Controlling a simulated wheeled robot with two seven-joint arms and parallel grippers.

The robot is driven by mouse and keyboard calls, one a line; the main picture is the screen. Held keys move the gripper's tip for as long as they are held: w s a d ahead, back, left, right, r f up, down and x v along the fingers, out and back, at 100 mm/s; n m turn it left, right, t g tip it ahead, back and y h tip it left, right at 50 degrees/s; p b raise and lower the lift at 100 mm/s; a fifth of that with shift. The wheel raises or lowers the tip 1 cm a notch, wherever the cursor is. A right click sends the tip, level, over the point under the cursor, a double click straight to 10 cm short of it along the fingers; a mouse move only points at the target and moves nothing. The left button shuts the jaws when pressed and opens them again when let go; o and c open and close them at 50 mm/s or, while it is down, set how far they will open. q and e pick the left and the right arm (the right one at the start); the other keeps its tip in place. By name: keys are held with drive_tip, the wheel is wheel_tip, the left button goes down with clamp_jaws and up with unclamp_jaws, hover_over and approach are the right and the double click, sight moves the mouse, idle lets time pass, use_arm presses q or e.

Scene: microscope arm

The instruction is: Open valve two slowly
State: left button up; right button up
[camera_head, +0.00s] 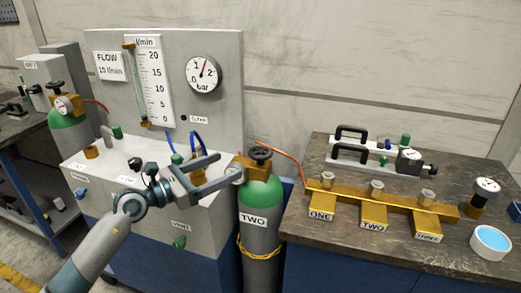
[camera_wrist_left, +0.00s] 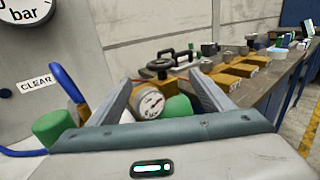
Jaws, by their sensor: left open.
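A gas cylinder labelled TWO (camera_head: 260,225), grey with a green shoulder, stands beside the panel cabinet. On top is a brass valve block with a dark handwheel (camera_head: 260,153), which also shows in the left wrist view (camera_wrist_left: 160,66). A round gauge (camera_wrist_left: 148,105) sits in front of the wheel. A brass manifold has blocks ONE, TWO (camera_head: 373,218) and THREE, each with a small knob on top. My left gripper (camera_head: 229,166) is open, its fingers pointing at the cylinder's valve; in the left wrist view (camera_wrist_left: 164,88) the gauge appears between them. Contact cannot be told.
A panel (camera_head: 222,120) with a flow tube and a bar gauge (camera_head: 203,74) stands behind my left arm. Blue hoses (camera_head: 197,143) rise near the gripper. A dark bench (camera_head: 320,240) at right carries the manifold, a black-handled device and a blue-filled dish (camera_head: 491,241).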

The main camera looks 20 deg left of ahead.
sight(261, 151)
use_arm(q)
drive_tip(key=p+x, duration=0.2)
drive_tip(key=x, duration=1.1)
drive_tip(key=shift+w+d, duration=0.25)
drive_tip(key=shift+w, duration=0.1)
use_arm(e)
drive_tip(key=shift+w+a+r+t+y, duration=0.3)
drive_tip(key=shift+w+a+r+t, duration=0.65)
drive_tip(key=shift+a, duration=0.25)
use_arm(q)
drive_tip(key=shift+c, duration=0.4)
drive_tip(key=c, duration=1)
use_arm(e)
drive_tip(key=shift+s+r, duration=0.1)
drive_tip(key=shift+r, duration=0.05)
